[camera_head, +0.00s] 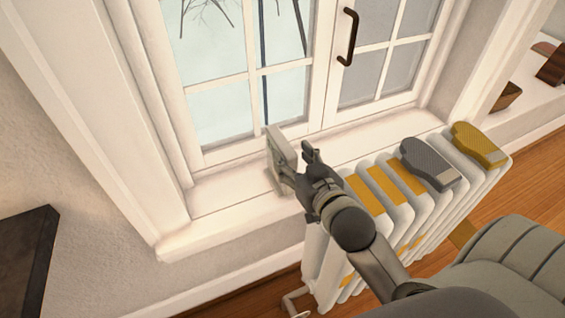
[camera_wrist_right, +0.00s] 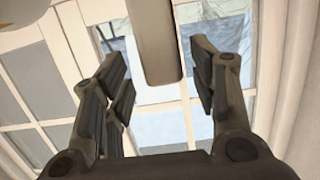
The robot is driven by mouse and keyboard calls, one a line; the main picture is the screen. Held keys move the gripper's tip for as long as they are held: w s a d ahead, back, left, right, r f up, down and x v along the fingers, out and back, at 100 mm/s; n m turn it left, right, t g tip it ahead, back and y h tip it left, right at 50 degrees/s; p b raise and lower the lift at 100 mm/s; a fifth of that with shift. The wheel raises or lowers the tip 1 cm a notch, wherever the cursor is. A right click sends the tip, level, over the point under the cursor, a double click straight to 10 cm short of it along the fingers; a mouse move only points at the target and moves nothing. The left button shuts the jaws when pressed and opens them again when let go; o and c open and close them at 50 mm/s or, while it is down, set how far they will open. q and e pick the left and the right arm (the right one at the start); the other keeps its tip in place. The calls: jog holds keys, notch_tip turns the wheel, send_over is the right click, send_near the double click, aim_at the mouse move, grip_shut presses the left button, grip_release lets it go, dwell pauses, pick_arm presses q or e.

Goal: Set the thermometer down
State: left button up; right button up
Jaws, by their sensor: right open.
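The thermometer (camera_head: 281,150) is a pale grey upright plate on the windowsill, close to the window frame. My right gripper (camera_head: 301,166) is just beside it, with its fingers apart. The lower part of the thermometer is partly hidden by a finger, and I cannot tell whether they touch. In the right wrist view my fingers (camera_wrist_right: 160,80) stand wide apart. A plain brownish bar (camera_wrist_right: 155,42) shows between them from the top edge, likely the thermometer. My left gripper is not in view.
The windowsill (camera_head: 222,193) is bare to the left of the thermometer. A white radiator (camera_head: 397,216) stands below the sill, with a grey mitten (camera_head: 428,161) and a yellow mitten (camera_head: 478,146) on top. A grey armchair (camera_head: 510,265) is at lower right.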

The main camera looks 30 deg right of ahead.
aim_at(281, 146)
jog(key=shift+w+f, duration=0.15)
jog(key=shift+w, duration=0.7)
jog(key=shift+w+f+b, duration=0.25)
jog(key=shift+w+b, duration=0.05)
jog(key=shift+w, duration=0.85)
jog(key=shift+w+f+b, duration=0.25)
jog(key=shift+w, duration=0.9)
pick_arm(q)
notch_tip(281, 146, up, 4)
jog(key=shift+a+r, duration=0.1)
pick_arm(e)
grip_shut()
